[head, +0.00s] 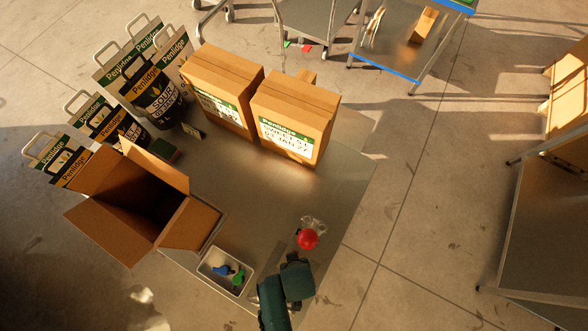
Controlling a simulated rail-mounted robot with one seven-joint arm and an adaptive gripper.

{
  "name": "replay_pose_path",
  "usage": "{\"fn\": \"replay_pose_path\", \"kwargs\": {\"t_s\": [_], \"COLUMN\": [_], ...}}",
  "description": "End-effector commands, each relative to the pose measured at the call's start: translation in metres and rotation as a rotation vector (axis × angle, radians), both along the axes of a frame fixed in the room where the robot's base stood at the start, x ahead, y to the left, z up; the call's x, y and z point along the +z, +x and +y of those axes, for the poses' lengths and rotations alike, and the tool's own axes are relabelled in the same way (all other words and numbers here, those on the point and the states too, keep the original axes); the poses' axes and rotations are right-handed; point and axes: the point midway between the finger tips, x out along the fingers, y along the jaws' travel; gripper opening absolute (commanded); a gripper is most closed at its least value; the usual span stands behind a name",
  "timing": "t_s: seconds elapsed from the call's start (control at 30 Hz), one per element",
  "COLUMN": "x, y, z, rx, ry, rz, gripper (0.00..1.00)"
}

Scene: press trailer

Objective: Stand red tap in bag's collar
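The red tap (307,239) shows as a round red shape near the right edge of the metal table (290,190). A small clear, glassy piece (314,223) lies right against it on its far side; it may be part of the bag or its collar, but I cannot tell. Whether the tap is seated in it or only in front of it is unclear. My gripper (293,259) is at the end of my teal arm, just nearer than the red tap. Its fingers cannot be made out, so whether it touches the tap is hidden.
A white tray (206,270) holds a blue tap (222,270) and a green tap (238,279), left of my arm. An open carton (118,222) stands at the left. Two closed cartons (220,90) (293,117) and several printed bags (152,92) stand behind. The table's middle is clear.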

Motion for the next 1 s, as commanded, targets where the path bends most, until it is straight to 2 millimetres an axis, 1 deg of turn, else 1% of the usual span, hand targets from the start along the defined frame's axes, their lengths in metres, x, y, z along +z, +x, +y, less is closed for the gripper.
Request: {"fn": "replay_pose_path", "kwargs": {"t_s": [0.47,0.5,0.57,0.6,0.63,0.9,1.0], "x": [-0.0025,-0.0025,-0.0025,-0.0025,-0.0025,-0.0017,0.0060], "y": [0.0001,0.0001,0.0001,0.0001,0.0001,0.0000,-0.0005], "z": [0.0000,0.0000,0.0000,0.0000,0.0000,0.0000,-0.0003], "rx": [0.000,0.000,0.000,0.000,0.000,0.000,0.000], "ry": [0.000,0.000,0.000,0.000,0.000,0.000,0.001], "rz": [0.000,0.000,0.000,0.000,0.000,0.000,-0.002], "gripper": [0.10,0.36,0.47,0.55,0.58,0.58,0.58]}}
